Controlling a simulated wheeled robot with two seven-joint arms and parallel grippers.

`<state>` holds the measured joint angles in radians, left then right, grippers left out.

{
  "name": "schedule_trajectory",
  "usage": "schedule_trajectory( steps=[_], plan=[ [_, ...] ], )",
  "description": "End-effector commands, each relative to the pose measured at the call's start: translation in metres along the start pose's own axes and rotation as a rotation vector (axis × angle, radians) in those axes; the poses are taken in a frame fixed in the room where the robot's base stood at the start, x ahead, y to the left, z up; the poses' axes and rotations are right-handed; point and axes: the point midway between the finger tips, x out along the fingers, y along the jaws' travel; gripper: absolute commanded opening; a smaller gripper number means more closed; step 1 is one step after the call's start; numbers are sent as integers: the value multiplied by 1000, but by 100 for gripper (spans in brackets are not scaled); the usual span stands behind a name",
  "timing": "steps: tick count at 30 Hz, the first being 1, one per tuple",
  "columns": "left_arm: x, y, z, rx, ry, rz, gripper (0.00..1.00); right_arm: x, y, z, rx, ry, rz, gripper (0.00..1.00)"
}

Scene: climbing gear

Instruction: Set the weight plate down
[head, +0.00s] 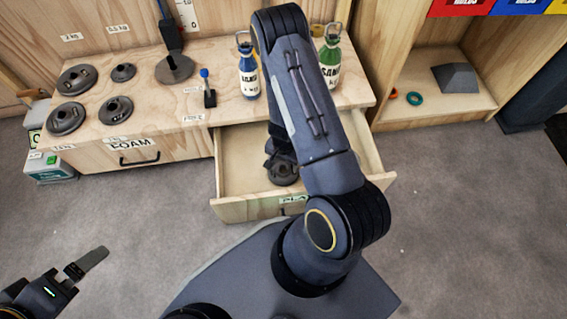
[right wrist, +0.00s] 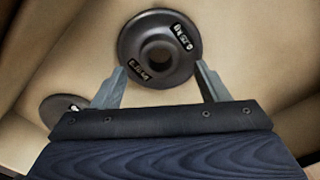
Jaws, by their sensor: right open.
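A dark round weight plate (right wrist: 158,82) with a centre hole and small white-on-black labels lies on the pale wooden drawer floor in the right wrist view. In the head view a dark plate (head: 284,175) shows in the open drawer (head: 232,165), partly hidden by my right arm. My right gripper (right wrist: 162,72) is open, its two fingers apart at the plate's near edge; contact cannot be told. A second plate (right wrist: 60,106) lies to the left in the wrist view, partly covered by the gripper. My left gripper (head: 80,268) is at the lower left of the head view, away from the drawer; its jaw opening is unclear.
Several plates (head: 66,118) lie on the wooden bench top (head: 140,75) at left. A blue bottle (head: 248,75) and a green bottle (head: 330,60) stand behind the drawer. A closed FOAM drawer (head: 105,158) is left. A shelf (head: 440,100) stands right. The grey floor in front is open.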

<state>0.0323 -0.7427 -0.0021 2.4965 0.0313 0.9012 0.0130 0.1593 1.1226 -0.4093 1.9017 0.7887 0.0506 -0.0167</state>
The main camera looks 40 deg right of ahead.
Motion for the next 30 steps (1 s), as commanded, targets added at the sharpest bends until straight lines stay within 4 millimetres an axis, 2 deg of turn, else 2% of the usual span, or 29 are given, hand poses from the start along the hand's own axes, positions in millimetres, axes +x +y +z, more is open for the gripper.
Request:
schedule_trajectory(
  steps=[1, 6, 9, 15, 17, 19, 20, 23, 25, 27, 30],
  plan=[
    [-11, 5, -6, 0, 0, 0, 100, -20, -1, 0, -3, 2, -2, 68],
    [-26, 12, -13, 0, 0, 0, 100, -56, -1, 0, -3, 2, -1, 68],
    [-33, 15, -17, 0, 0, 0, 100, -72, -1, 0, -1, 1, -2, 68],
    [-38, 18, -19, 0, 0, 0, 100, -89, -1, 0, -1, 0, -4, 68],
    [-39, 18, -20, 0, 0, 0, 100, -97, -5, 1, -5, -7, -20, 68],
    [-38, 18, -19, 0, 0, 0, 100, -114, -15, 3, -15, -22, -62, 68],
    [-38, 18, -19, 0, 0, 0, 100, -125, -20, 4, -24, -33, -87, 68],
    [-38, 18, -19, 0, 0, 0, 100, -175, -40, 13, -76, -71, -199, 68],
    [-38, 17, -19, 0, 0, 0, 100, -218, -51, 24, -134, -96, -288, 68],
    [-38, 17, -19, 0, 0, 0, 100, -260, -56, 37, -205, -112, -369, 68],
    [-38, 17, -19, 0, 0, 0, 100, -317, -53, 57, -319, -113, -470, 68]
  ],
)
